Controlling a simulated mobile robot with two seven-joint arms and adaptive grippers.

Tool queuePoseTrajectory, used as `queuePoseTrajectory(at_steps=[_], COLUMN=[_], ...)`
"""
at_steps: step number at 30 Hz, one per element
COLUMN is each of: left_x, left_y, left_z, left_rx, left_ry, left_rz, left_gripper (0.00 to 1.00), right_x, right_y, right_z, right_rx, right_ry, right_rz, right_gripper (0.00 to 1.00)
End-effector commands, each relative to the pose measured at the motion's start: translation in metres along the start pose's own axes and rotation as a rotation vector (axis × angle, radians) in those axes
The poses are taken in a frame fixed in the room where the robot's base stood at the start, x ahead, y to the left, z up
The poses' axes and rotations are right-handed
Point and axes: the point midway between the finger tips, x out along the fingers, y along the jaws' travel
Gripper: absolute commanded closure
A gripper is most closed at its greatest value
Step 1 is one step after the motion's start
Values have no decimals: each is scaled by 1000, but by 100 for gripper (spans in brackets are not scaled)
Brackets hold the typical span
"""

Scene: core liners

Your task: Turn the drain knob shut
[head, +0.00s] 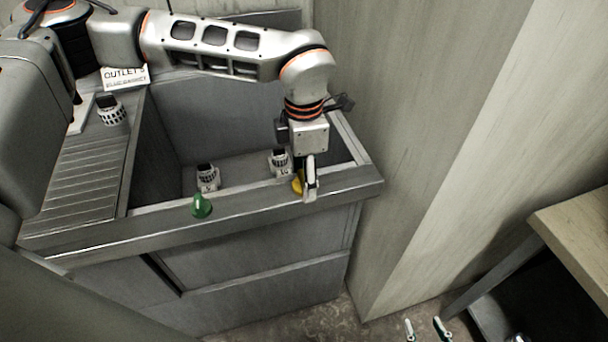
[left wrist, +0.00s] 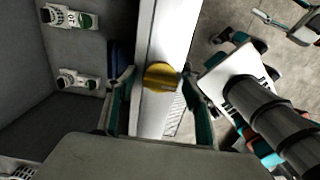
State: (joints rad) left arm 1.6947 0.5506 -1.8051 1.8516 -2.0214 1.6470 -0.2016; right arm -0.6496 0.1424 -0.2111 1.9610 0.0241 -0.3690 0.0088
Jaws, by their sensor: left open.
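A yellow knob (head: 298,182) sits on the front rim of the grey sink (head: 240,208), near its right end. A green knob (head: 201,205) sits further left on the same rim. My left gripper (head: 309,180) reaches down at the yellow knob, one finger partly covering it. In the left wrist view the yellow knob (left wrist: 161,76) lies between the two spread fingers of my left gripper (left wrist: 160,105); contact cannot be made out. My right gripper (head: 425,328) shows only its fingertips at the bottom edge, apart with nothing visible between them.
Two white slotted fittings (head: 207,177) (head: 279,161) stand in the basin. A similar one (head: 111,110) stands on the ribbed drainboard at left, near a sign reading "OUTLETS" (head: 124,77). A pale wall panel (head: 430,130) closes the right side; a wooden table (head: 580,228) stands further right.

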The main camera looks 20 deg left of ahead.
Motion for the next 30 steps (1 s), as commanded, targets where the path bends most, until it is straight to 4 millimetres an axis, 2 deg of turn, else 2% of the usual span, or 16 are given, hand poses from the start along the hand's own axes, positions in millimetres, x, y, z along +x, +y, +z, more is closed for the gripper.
queuePoseTrajectory(at_steps=[5,12,18,24,30], left_x=[-20,-69,-102,-118,-120], left_y=[1,1,1,0,0], left_z=[1,1,1,0,0], left_rx=[0,0,0,1,1], left_ry=[-4,-5,-3,-3,-2], left_rz=[4,5,3,2,1], left_gripper=[47,47,47,47,47], right_x=[0,0,0,0,0], right_y=[-1,-1,-1,-1,-1], right_z=[-1,-2,-2,-2,-2], right_rx=[2,3,3,3,4], right_ry=[2,3,3,4,4], right_rz=[0,-1,-1,-1,-1], right_gripper=[60,60,60,60,60])
